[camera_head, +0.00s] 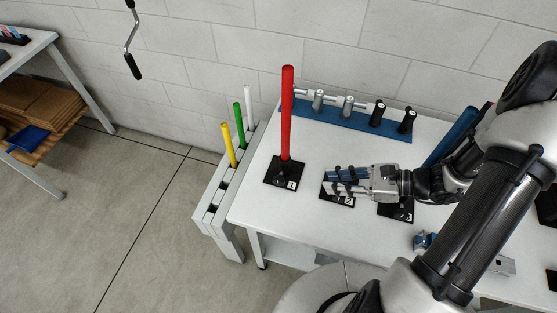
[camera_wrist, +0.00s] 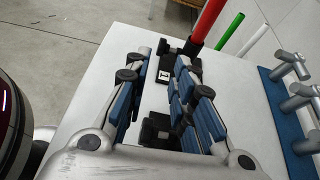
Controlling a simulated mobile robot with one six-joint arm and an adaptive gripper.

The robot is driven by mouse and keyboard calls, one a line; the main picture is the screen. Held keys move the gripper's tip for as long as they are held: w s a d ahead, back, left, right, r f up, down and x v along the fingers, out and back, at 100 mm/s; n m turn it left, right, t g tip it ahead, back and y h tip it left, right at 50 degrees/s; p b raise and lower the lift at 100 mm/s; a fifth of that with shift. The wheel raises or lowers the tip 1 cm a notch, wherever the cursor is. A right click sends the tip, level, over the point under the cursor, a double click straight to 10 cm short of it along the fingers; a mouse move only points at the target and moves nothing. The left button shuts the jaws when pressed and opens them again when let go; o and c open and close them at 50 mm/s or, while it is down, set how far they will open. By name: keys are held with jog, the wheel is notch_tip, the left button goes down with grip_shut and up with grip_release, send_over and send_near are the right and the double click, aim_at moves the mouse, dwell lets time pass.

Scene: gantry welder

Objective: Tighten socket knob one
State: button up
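Socket one is a black base (camera_head: 271,180) with a "1" label, on the white table, with a red rod (camera_head: 287,115) upright in it. The label (camera_wrist: 164,75) and the foot of the red rod (camera_wrist: 207,24) show in the wrist view, beyond and between my fingers. The base's small dark knob is hard to make out in the head view. My gripper (camera_head: 328,180), with blue finger pads, is right of socket one, above socket two (camera_head: 347,201), which it partly covers. In the wrist view my gripper (camera_wrist: 161,60) is open, with nothing held between the fingers.
A third socket (camera_head: 399,212) lies under my wrist. A blue rod (camera_head: 452,137) leans at the right. A blue strip (camera_head: 350,122) with several cylindrical handles lines the back. Yellow (camera_head: 229,146), green (camera_head: 239,125) and white rods (camera_head: 248,104) stand in a rack at the left.

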jog(key=b, duration=0.4)
send_near(279, 178)
jog(key=shift+m, duration=0.3)
jog(key=x, duration=1)
jog(key=shift+w, duration=0.1)
jog(key=shift+c, duration=0.3)
grip_shut()
